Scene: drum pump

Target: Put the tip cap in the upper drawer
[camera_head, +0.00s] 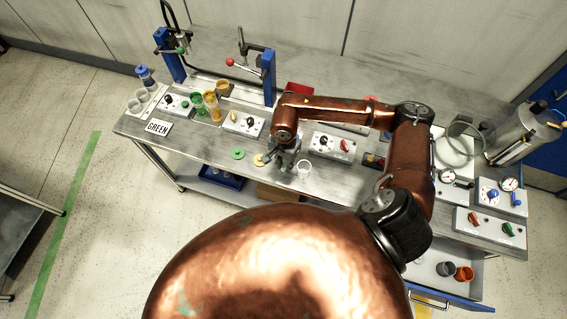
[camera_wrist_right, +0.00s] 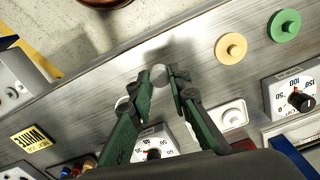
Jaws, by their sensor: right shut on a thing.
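My right gripper (camera_head: 284,163) is over the front part of the workbench, between a yellow disc and a white cup. In the right wrist view its green fingers (camera_wrist_right: 161,78) are closed on a small pale round piece (camera_wrist_right: 159,74), which I take as the tip cap; the fingers partly cover it. An open drawer (camera_head: 428,296) with a blue front is under the bench at the lower right. I cannot tell whether it is the upper one. My left gripper is not in view.
The yellow disc (camera_wrist_right: 231,46) and a green disc (camera_wrist_right: 284,26) lie beside the gripper. The white cup (camera_head: 304,169) stands near the bench's front edge. Grey (camera_head: 445,268) and orange (camera_head: 464,273) cups are at the drawer. Dial boxes (camera_head: 334,145) stand behind the gripper.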

